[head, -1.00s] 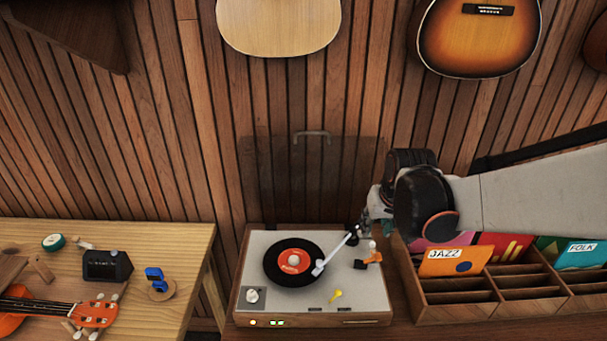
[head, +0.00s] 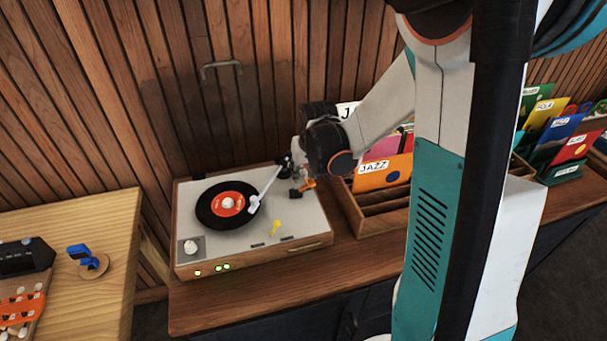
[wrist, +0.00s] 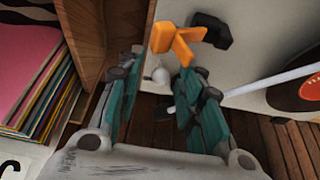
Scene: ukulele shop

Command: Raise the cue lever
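The turntable (head: 290,215) stands on a wooden counter with a black record (head: 212,222) and a white tonearm (head: 266,187) whose head is over the record. An orange lever on a black base, apparently the cue lever (head: 304,187), is at the turntable's right side. In the wrist view the orange lever (wrist: 178,42) lies just beyond my fingertips, its black base behind it. My gripper (head: 299,174) is over the turntable's back right corner. In the wrist view my gripper (wrist: 160,78) has its two teal fingers apart, with a small white knob between them. Contact with the lever cannot be told.
A wooden record crate (head: 348,208) with coloured sleeves stands close on the right, its wall (wrist: 92,45) beside my left finger. A light wooden table (head: 105,240) stands left. My arm hides part of the crate.

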